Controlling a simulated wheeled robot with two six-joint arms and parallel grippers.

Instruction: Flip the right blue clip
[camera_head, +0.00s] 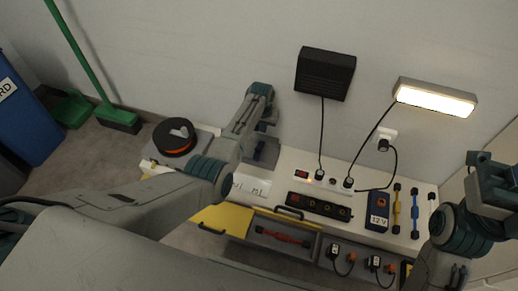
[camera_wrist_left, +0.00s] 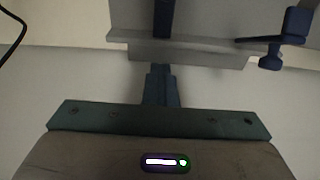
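The right blue clip (camera_wrist_left: 287,38) is at the upper right of the left wrist view, on a grey plate (camera_wrist_left: 215,52), with a thin dark arm reaching left. Another blue part (camera_wrist_left: 162,16) stands at the top middle of that plate. My left gripper (camera_wrist_left: 161,72) is below the plate in the left wrist view, its fingers together with nothing visible between them; I see no contact with the right clip. In the head view, my left arm largely covers the grey fixture (camera_head: 266,151), and the clips are hard to make out. My right arm is at the right edge; its fingers are unclear.
A white bench carries an orange-and-black spool (camera_head: 174,138), a power strip (camera_head: 320,207), a blue 12 V box (camera_head: 378,212) and coloured rods. A lit lamp (camera_head: 435,97) and a black box (camera_head: 325,73) are on the wall, with hanging cables. A blue bin stands left.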

